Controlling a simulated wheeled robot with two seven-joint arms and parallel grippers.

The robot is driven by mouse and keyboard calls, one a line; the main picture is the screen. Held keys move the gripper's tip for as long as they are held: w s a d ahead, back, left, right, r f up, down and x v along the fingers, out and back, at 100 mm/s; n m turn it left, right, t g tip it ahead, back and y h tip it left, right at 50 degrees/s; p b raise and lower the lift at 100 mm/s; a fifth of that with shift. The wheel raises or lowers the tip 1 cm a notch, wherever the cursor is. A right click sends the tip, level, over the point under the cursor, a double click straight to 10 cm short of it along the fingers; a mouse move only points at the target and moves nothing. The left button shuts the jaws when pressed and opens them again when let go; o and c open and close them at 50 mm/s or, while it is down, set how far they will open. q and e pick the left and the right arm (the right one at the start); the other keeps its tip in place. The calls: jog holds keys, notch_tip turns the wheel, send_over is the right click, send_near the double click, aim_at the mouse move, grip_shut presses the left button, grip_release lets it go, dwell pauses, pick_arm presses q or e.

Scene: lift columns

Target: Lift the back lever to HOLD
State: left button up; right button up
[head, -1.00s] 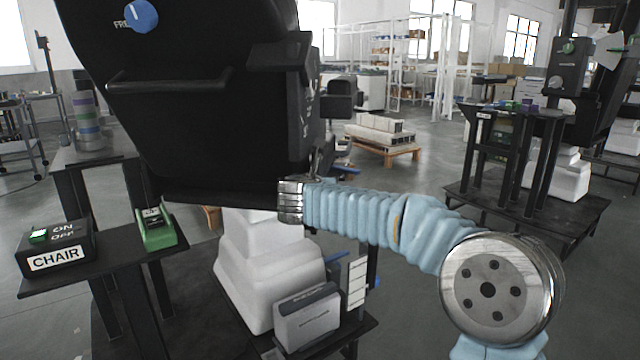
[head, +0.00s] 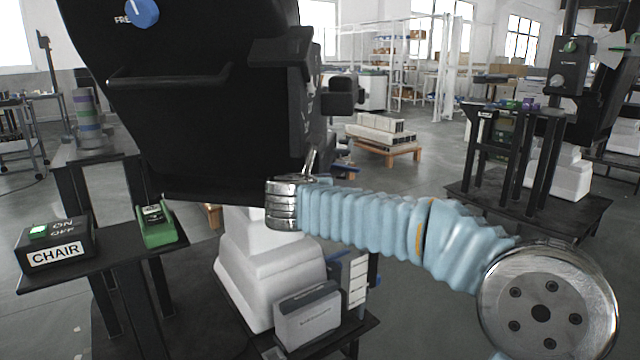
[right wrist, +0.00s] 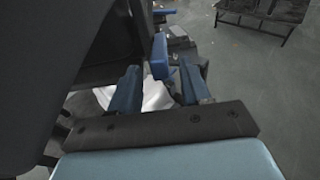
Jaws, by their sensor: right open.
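The black chair (head: 200,120) fills the upper left of the head view. My right arm comes in from the right, and its wrist is at the chair's lower right edge; the fingers are hidden there. In the right wrist view my right gripper (right wrist: 159,72) is open, with two dark blue fingers apart. A blue paddle-like piece (right wrist: 160,55), possibly the back lever's handle, shows between the fingertips; I cannot tell whether either touches it. No HOLD mark is readable. A blue knob (head: 141,13) beside a partly hidden "FRE" label is on the chair. My left gripper is not in view.
A CHAIR switch box (head: 55,255) and a green device (head: 157,228) stand on a dark shelf at left. A white stepped base (head: 265,280) is under the chair, with a grey box (head: 308,315) beside it. Open floor lies to the right.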

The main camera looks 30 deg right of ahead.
jog(key=v, duration=0.7)
jog(key=shift+s+a+b, duration=0.2)
jog(key=shift+s+b, duration=0.1)
